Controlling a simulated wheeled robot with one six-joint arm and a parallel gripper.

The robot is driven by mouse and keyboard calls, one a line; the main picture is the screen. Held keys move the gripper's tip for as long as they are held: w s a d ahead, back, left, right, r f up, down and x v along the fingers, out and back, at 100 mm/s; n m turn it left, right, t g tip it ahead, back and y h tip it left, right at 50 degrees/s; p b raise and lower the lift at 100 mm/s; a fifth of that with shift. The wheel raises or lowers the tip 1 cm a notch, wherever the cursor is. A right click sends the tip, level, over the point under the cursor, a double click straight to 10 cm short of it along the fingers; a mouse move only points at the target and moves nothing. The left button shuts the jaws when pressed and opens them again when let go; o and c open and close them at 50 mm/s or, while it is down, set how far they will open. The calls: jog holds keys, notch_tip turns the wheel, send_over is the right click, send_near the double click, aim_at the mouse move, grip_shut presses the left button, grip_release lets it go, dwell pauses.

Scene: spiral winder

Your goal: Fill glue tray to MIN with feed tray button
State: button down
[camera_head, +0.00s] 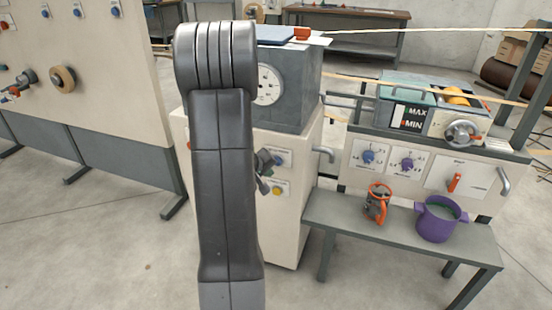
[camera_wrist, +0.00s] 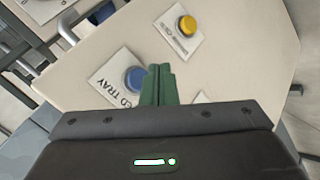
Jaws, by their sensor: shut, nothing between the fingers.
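The blue feed tray button (camera_wrist: 136,79) sits on a white plate labelled "…ED TRAY" in the wrist view; the first letters are cut off or hidden. In the head view the blue button (camera_head: 279,160) is on the front of the cream cabinet. My gripper (camera_wrist: 159,70) is shut and empty, its green fingertips just right of the blue button. I cannot tell whether they touch it. In the head view my gripper is mostly hidden behind my arm. The glue tray (camera_head: 408,82) is at the right, with a black MAX/MIN gauge (camera_head: 405,117); its level is too small to read.
A yellow button (camera_wrist: 187,24) is on the same panel, below the blue one in the head view. A grey bench (camera_head: 345,225) at right holds an orange-handled tool (camera_head: 377,204) and a purple pot (camera_head: 436,226). A handle (camera_head: 325,155) protrudes from the cabinet's right side.

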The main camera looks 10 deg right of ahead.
jog(key=shift+w+d, duration=0.8)
jog(key=shift+w, duration=0.35)
jog(key=shift+w+b, duration=0.1)
jog(key=shift+b, duration=0.25)
dwell(0.9)
jog(key=shift+w+d, duration=0.25)
jog(key=shift+w+d+b, duration=0.2)
jog(key=shift+w+b, duration=0.1)
jog(key=shift+w, duration=0.05)
dwell(2.3)
dwell(1.3)
jog(key=shift+s+a+b, duration=0.45)
jog(key=shift+s+b, duration=0.25)
jog(key=shift+b, duration=0.05)
